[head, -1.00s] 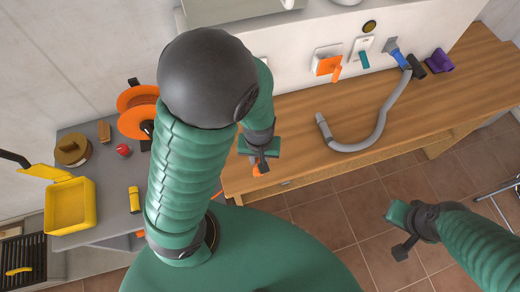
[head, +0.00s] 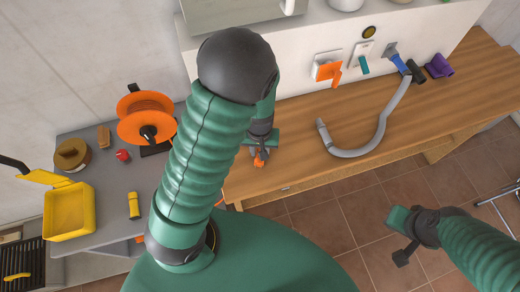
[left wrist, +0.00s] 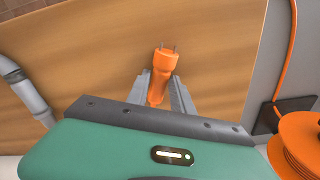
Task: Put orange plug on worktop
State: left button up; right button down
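The orange plug (head: 259,158) is at the tip of my left gripper (head: 262,150), over the left end of the wooden worktop (head: 300,165). In the left wrist view the plug (left wrist: 164,66) sits between the two grey fingers (left wrist: 162,88), which close on its sides, with its two metal prongs pointing away from me. I cannot tell whether the plug touches the wood. My right gripper (head: 400,220) is empty and in front of the worktop, above the tiled floor; its fingers are not clear.
A grey hose (head: 370,145) lies on the worktop. Sockets with an orange switch (head: 328,70) are on the wall behind. An orange cable reel (head: 146,120) and an open yellow box (head: 68,210) stand on the grey table at left. Worktop between gripper and hose is clear.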

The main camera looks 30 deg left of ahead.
pick_arm(q)
jog(key=o, duration=0.3)
jog(key=shift+r, duration=0.15)
jog(key=s+d+r+m+t+p, duration=0.1)
jog(key=s+r+m, duration=0.1)
jog(key=r, duration=0.4)
jog(key=s+d+r+m+t+p, duration=0.1)
jog(key=s+d+r+m, duration=0.1)
jog(key=r, duration=0.5)
jog(key=shift+s+d+r+m, duration=0.2)
jog(key=shift+r+m, duration=0.1)
jog(key=shift+m, duration=0.4)
jog(key=shift+s, duration=0.1)
